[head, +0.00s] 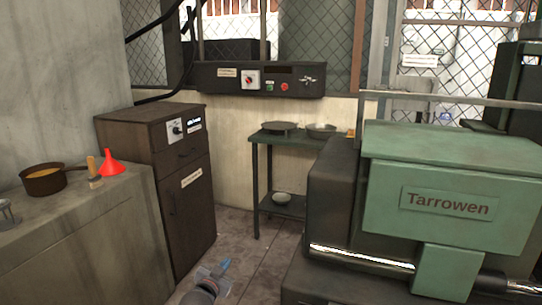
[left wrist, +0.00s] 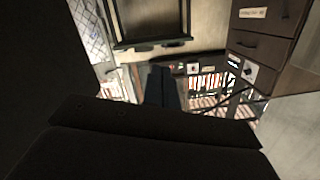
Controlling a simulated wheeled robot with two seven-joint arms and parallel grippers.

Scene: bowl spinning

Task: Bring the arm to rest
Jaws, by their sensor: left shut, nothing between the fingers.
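My left gripper (head: 224,266) shows low in the head view, at the bottom edge left of centre, in front of the open tiled floor. Its fingers are together and hold nothing. In the left wrist view the dark shut fingers (left wrist: 162,78) point away from the camera, with nothing between them. Most of my left arm is out of the picture. My right gripper is not in either view.
A counter (head: 95,222) with a brown pan (head: 42,183) and a red funnel (head: 111,164) stands left. Beside it is a brown cabinet (head: 182,216). A green machine (head: 445,230) fills the right. A small green table (head: 270,141) stands behind. The floor (head: 248,245) between is clear.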

